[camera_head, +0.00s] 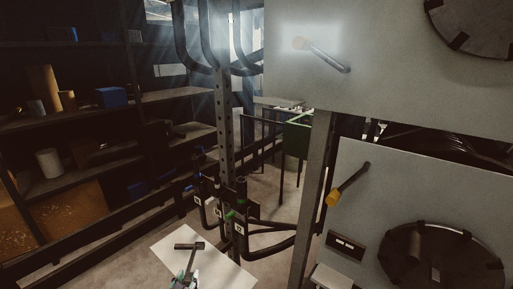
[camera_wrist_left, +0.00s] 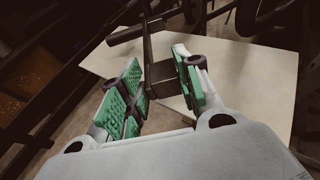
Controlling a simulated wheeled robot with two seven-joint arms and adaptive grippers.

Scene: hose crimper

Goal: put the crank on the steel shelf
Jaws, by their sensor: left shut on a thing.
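My left gripper (camera_head: 184,280) shows at the bottom edge of the head view, with its green pads. In the left wrist view the pads (camera_wrist_left: 158,88) are closed on a dark crank (camera_wrist_left: 160,72). The crank's dark crossbar (camera_head: 188,246) and its arm show above the gripper in the head view. A pale flat surface (camera_head: 220,268) lies behind and below the crank, and it also shows in the left wrist view (camera_wrist_left: 255,80). I cannot tell whether it is the steel shelf. A dark shelving rack (camera_head: 178,95) stands at the left. My right gripper is out of view.
A grey machine panel with a lever (camera_head: 347,185) and a round dark disc (camera_head: 440,258) fills the right side. A perforated post (camera_head: 225,120) with black hoses stands in the middle. The rack holds a blue box (camera_head: 111,97) and several cylinders.

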